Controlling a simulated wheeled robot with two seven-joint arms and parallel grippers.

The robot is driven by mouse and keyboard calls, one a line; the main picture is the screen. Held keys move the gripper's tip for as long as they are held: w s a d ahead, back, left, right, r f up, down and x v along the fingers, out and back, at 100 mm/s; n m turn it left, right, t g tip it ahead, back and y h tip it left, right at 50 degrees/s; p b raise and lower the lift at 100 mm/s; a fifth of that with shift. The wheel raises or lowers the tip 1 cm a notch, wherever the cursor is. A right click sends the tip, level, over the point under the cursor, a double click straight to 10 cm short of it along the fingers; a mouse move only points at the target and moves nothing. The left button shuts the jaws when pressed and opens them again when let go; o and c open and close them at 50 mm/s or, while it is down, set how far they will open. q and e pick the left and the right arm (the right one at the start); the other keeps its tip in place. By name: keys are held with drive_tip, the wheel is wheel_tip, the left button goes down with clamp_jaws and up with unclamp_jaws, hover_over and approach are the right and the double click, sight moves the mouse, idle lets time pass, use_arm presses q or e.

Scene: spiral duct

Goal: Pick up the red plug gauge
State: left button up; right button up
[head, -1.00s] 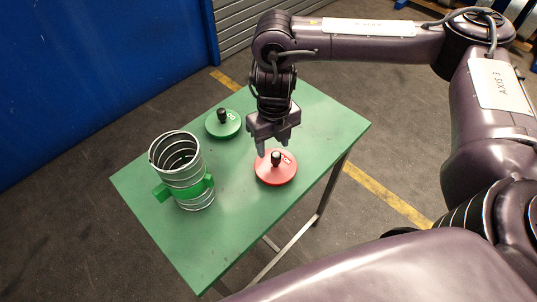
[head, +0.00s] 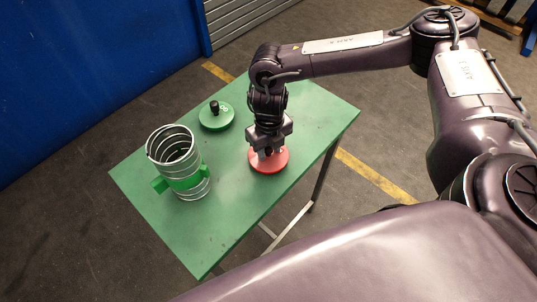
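The red plug gauge (head: 269,164) is a flat red disc with a black knob on top. It lies on the green table near its right edge. My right gripper (head: 268,152) points down right over the disc, with its fingertips at the knob. The gripper largely hides the knob, and I cannot tell whether the fingers are closed on it or still apart. The disc appears to rest on the table. My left gripper is not in view.
A green plug gauge (head: 217,117) with a black knob lies at the back of the green table (head: 220,230). A spiral metal duct (head: 180,165) in a green holder stands upright at the left. The table's front is clear.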

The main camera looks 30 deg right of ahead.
drive_tip(key=shift+w, duration=0.1)
clamp_jaws()
